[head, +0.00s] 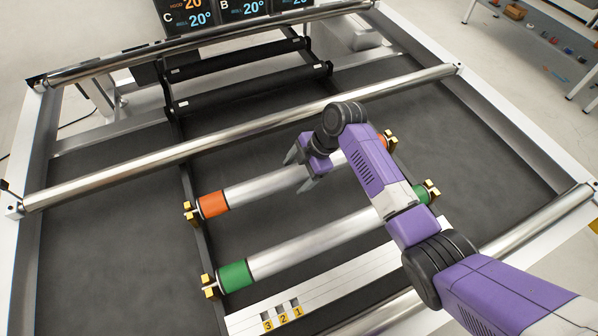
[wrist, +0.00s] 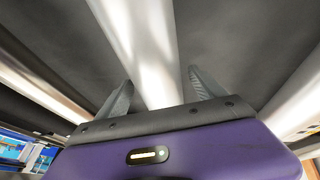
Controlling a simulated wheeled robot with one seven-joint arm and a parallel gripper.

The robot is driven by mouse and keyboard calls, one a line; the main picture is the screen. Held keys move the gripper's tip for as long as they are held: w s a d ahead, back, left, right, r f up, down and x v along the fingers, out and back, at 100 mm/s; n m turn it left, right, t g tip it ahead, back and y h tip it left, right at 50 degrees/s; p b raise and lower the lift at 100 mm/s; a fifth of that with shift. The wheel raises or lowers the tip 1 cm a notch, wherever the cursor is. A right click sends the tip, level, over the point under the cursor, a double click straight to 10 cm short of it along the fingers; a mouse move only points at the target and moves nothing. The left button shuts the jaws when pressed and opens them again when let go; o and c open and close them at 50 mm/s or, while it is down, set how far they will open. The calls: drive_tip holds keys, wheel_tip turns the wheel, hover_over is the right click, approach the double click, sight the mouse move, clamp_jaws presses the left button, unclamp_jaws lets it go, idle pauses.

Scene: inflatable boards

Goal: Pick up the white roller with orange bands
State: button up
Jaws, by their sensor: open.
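The white roller with orange bands (head: 261,187) lies across the dark bed in the head view, held at its ends by gold brackets. Its left orange band is in plain sight; its middle and right part are partly hidden by my arm. My gripper (head: 303,172) is over the middle of this roller, open. In the wrist view the pale roller (wrist: 147,45) runs between the two grey fingers of my gripper (wrist: 160,92), one finger on each side. I cannot tell whether the fingers touch it.
A similar roller with green bands (head: 315,245) lies nearer, parallel to it. A long steel roller (head: 200,146) crosses the frame behind. A white strip with yellow labels 1, 2, 3 (head: 330,290) lies in front. Dark bed surface is bare at left (head: 100,240).

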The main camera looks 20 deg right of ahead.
sight(297, 168)
clamp_jaws()
drive_tip(key=shift+r, duration=0.1)
drive_tip(key=shift+w, duration=0.1)
wheel_tip(297, 168, up, 20)
drive_tip(key=b, duration=0.1)
drive_tip(key=shift+b, duration=0.3)
